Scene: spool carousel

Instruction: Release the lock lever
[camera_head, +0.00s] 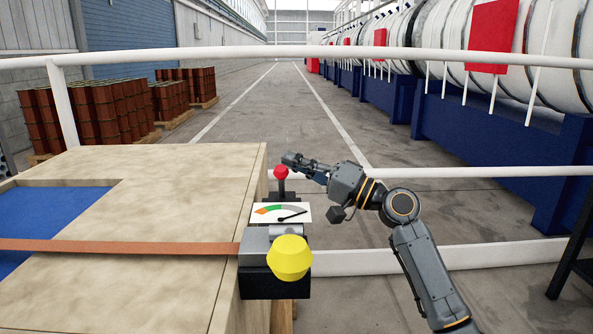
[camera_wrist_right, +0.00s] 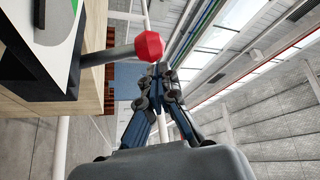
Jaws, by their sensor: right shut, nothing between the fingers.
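The lock lever has a red knob (camera_head: 281,171) on a dark stem. It stands upright behind the gauge at the edge of the wooden crate. In the right wrist view, the red knob (camera_wrist_right: 149,46) sits on a grey rod that comes in from the left. My right gripper (camera_head: 290,160) is shut and empty, with its fingertips just above and to the right of the knob. In the wrist view, the fingertips (camera_wrist_right: 157,70) are close beside the knob; I cannot tell whether they touch it. My left gripper is not in view.
A gauge (camera_head: 282,213) with a coloured scale and a large yellow knob (camera_head: 290,257) stand in front of the lever. An orange strap (camera_head: 120,246) crosses the wooden crate (camera_head: 190,180). White railings (camera_head: 470,172) run behind and to the right.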

